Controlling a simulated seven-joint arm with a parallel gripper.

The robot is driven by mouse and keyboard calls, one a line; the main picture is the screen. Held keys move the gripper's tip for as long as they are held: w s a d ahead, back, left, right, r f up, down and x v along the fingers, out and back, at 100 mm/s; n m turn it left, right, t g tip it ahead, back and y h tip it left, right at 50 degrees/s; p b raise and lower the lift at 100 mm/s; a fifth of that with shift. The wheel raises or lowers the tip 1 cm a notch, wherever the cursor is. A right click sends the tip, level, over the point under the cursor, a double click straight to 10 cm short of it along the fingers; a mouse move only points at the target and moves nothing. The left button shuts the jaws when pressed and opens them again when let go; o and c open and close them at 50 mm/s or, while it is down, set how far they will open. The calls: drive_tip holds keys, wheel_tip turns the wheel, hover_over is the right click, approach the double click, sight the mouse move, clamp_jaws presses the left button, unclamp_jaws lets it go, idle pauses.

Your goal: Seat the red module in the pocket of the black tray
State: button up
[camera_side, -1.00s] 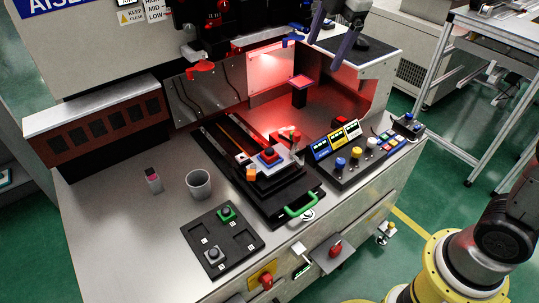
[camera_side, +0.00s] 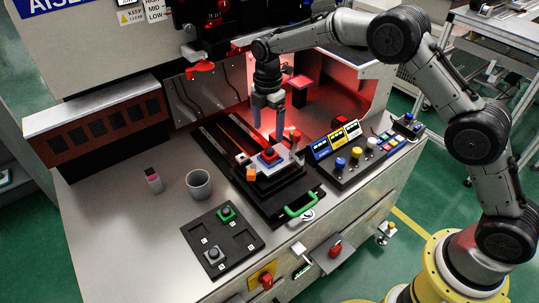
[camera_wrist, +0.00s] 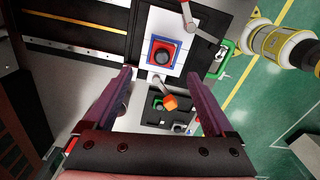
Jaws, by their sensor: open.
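The red module (camera_side: 268,155), a red square block with a dark round knob, sits on a blue-and-white fixture on the black slide. It also shows in the wrist view (camera_wrist: 163,54), framed by blue. The black tray (camera_side: 235,250) lies on the bench, front left of the slide. It holds a green module (camera_side: 226,213) and a grey module (camera_side: 213,255), and other pockets look empty. The tray shows small in the wrist view (camera_wrist: 150,117). My gripper (camera_side: 268,122) is open and empty, above and behind the red module, fingers pointing down.
A green handle (camera_side: 300,205) is at the slide's front. A button panel (camera_side: 358,160) stands right.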

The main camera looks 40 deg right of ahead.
sight(269, 150)
wheel_tip(269, 150, down, 8)
drive_tip(key=shift+s+d+f, duration=0.1)
drive_tip(key=shift+s, duration=0.05)
idle(0.4)
clamp_jaws()
idle(0.3)
